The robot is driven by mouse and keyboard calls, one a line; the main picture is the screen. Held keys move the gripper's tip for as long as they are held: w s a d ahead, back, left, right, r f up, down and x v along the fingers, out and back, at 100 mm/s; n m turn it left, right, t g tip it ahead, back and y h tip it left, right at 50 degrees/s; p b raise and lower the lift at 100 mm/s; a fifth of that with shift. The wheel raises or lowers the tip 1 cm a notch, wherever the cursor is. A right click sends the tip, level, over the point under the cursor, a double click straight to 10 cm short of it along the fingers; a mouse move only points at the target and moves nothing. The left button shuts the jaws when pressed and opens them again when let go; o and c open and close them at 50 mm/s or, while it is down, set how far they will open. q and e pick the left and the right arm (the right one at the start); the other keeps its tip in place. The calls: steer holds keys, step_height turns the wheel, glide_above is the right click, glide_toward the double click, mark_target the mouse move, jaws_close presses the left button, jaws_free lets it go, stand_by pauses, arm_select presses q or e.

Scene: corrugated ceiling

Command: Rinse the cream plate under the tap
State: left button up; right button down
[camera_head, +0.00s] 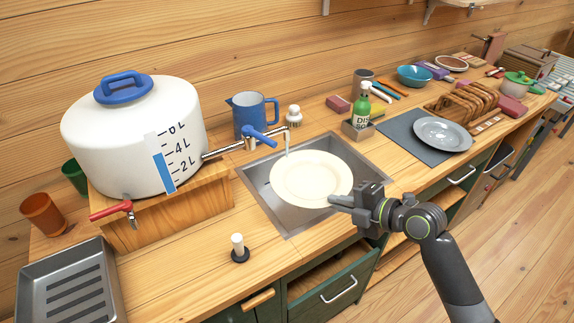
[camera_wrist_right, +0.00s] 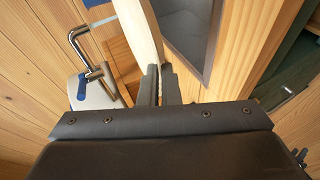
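The cream plate (camera_head: 311,179) is over the sink (camera_head: 268,202), its rim near the tap (camera_head: 240,145). My right gripper (camera_head: 345,199) is shut on the plate's near right edge. In the right wrist view the plate (camera_wrist_right: 140,35) shows edge-on between the fingers of the right gripper (camera_wrist_right: 160,85). The tap has a blue lever, and its spout ends just above the plate's far left part. A pale streak, which looks like running water, drops from the spout; the tap also shows in the right wrist view (camera_wrist_right: 90,60). My left gripper is out of view.
A white water tank (camera_head: 135,130) stands left of the sink, with a blue jug (camera_head: 252,115) behind. A green soap bottle (camera_head: 362,105) stands at the sink's back right. A grey plate (camera_head: 443,134) lies on a mat further right. A black-based stopper (camera_head: 239,250) stands in front.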

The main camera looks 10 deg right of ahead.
steer(key=shift+r, duration=0.1)
